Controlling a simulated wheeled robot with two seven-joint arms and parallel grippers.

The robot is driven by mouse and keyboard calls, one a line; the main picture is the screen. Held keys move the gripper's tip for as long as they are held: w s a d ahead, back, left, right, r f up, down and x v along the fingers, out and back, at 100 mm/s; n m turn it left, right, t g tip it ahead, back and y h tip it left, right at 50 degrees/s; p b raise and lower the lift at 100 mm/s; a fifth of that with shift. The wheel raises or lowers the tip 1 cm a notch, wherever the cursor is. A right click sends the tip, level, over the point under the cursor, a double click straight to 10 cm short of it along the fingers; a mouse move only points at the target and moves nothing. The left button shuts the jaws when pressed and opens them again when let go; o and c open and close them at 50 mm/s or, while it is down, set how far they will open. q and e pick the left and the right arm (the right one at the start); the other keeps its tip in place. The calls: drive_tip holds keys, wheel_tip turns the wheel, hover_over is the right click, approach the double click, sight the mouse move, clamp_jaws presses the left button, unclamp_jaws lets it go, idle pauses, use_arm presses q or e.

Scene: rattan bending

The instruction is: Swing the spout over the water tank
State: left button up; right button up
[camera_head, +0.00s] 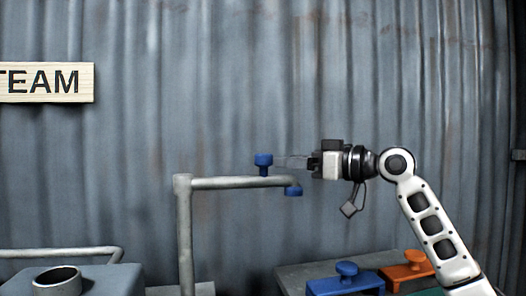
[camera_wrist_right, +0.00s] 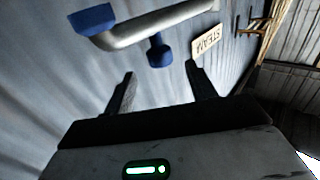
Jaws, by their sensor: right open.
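The spout (camera_head: 235,183) is a grey pipe arm reaching right from the top of an upright grey post (camera_head: 185,235). A blue knob (camera_head: 264,161) stands on the arm, and a blue nozzle (camera_head: 293,190) hangs at its right end. The water tank seems to be the grey box (camera_head: 115,282) with a round neck (camera_head: 57,279) at the lower left, cut off by the frame. My right gripper (camera_head: 277,160) is open, pointing left, its fingers close to the knob. In the right wrist view the knob (camera_wrist_right: 158,52) lies just beyond the open fingertips, roughly between them. My left gripper is out of view.
A low table at the lower right holds a blue block with a knob (camera_head: 346,280) and an orange one (camera_head: 407,272). A thin grey pipe (camera_head: 60,253) runs at the lower left. A STEAM sign (camera_head: 45,82) hangs on the corrugated wall behind.

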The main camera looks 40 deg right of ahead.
sight(271, 157)
drive_tip(key=p+x, duration=0.1)
drive_tip(key=x, duration=0.2)
drive_tip(key=p+x, duration=0.2)
drive_tip(key=x, duration=0.1)
drive_tip(key=shift+r, duration=0.2)
drive_tip(key=shift+x, duration=0.8)
drive_tip(key=shift+f, duration=0.2)
drive_tip(key=shift+p, duration=0.3)
clamp_jaws()
